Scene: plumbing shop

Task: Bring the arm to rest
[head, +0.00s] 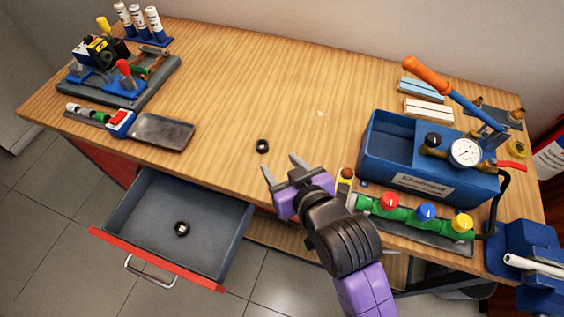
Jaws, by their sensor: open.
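My gripper (281,172) is open, with two grey fingers spread and nothing between them. It is over the front edge of the wooden workbench (230,90), near the middle. My purple and black arm reaches in from the bottom of the picture. A small black ring-shaped part (262,146) lies on the bench top just beyond the fingertips, apart from them as far as I can see.
An open drawer (168,262) holds another small black part (182,229). A blue test pump (430,165) and a valve manifold (416,218) stand at the right. A tool tray (150,95) and grey dish (160,132) stand at the left. The middle back is clear.

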